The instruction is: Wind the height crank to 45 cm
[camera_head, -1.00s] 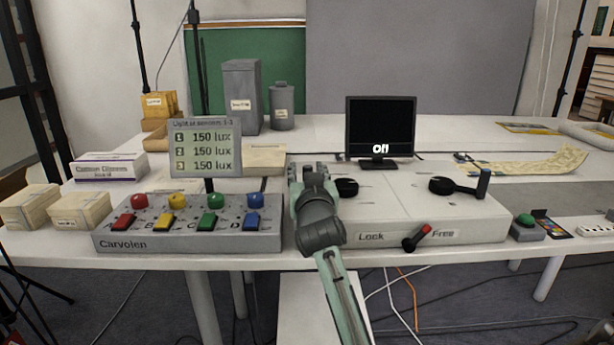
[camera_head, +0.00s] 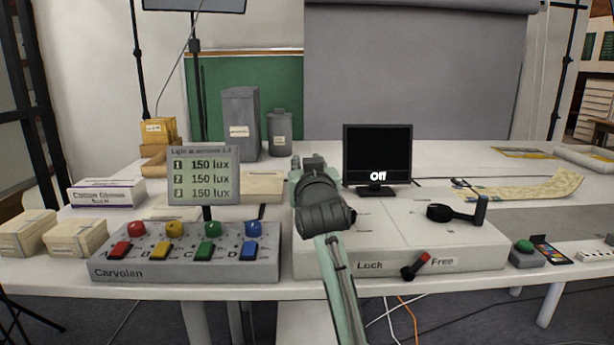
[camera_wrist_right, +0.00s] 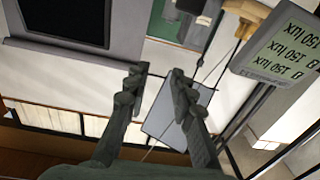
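A black crank with an upright grey handle (camera_head: 454,212) lies on top of the white control box (camera_head: 385,229), at its right. On the box's front, a red-tipped lever (camera_head: 414,265) sits between the labels Lock and Free, its red end toward Free. A black monitor (camera_head: 377,155) behind the box reads "Off"; no height figure is legible. My right gripper (camera_head: 309,165) is above the box's left side, left of the monitor and well apart from the crank. In the right wrist view its fingers (camera_wrist_right: 157,73) are spread with nothing between them. My left gripper is out of view.
Left of the box stands a grey button console (camera_head: 187,252) with a light-sensor display (camera_head: 204,177) showing 150 lux on three lines. A green button (camera_head: 525,250) and colour card are at right.

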